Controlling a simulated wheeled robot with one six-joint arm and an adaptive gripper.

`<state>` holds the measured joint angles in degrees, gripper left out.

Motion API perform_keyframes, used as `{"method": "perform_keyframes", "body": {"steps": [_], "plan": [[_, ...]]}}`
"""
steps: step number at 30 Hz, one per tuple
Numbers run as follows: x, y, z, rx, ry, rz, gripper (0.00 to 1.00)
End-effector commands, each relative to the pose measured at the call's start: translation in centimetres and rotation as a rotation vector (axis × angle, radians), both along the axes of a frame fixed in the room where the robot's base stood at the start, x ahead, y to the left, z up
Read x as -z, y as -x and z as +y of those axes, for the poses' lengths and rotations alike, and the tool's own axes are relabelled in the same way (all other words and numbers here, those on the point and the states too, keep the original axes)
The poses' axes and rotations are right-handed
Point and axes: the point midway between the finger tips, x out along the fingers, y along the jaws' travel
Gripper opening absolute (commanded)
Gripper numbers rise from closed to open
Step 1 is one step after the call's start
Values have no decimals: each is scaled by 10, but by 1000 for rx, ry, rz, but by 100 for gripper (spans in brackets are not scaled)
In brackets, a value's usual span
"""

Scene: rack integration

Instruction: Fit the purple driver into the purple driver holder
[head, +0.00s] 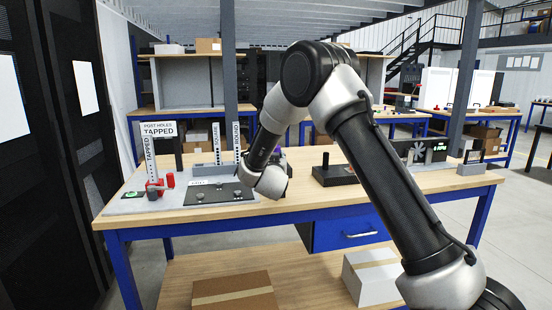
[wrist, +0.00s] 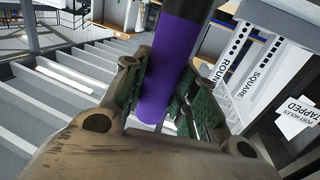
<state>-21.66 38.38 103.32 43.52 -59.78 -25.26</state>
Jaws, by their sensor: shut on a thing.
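The purple driver (wrist: 164,82) is between the two green-padded fingers of my gripper (wrist: 170,98) in the wrist view, and the gripper is shut on it. The driver has a purple body and a dark section at the top of the picture. In the head view my arm's wrist hides most of the gripper, above the middle of the near workbench; only a small purple patch shows beside it. I cannot make out the purple driver holder in either view.
The wooden workbench (head: 400,187) carries a grey board with signs (head: 159,129) and a red fixture (head: 160,184) at left. A dark plate with knobs (head: 218,193) lies left of my wrist. A black block with a post (head: 333,176) stands right. Bare wood lies along the front right.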

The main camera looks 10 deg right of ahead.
Motion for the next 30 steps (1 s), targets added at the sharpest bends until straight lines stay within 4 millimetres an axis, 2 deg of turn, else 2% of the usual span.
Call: {"method": "perform_keyframes", "body": {"steps": [24,25,28,30], "plan": [[19,0,0,0,0,-1,0],[19,0,0,0,-1,-1,34],[19,0,0,0,-1,-1,52],[19,0,0,0,0,-1,53]]}}
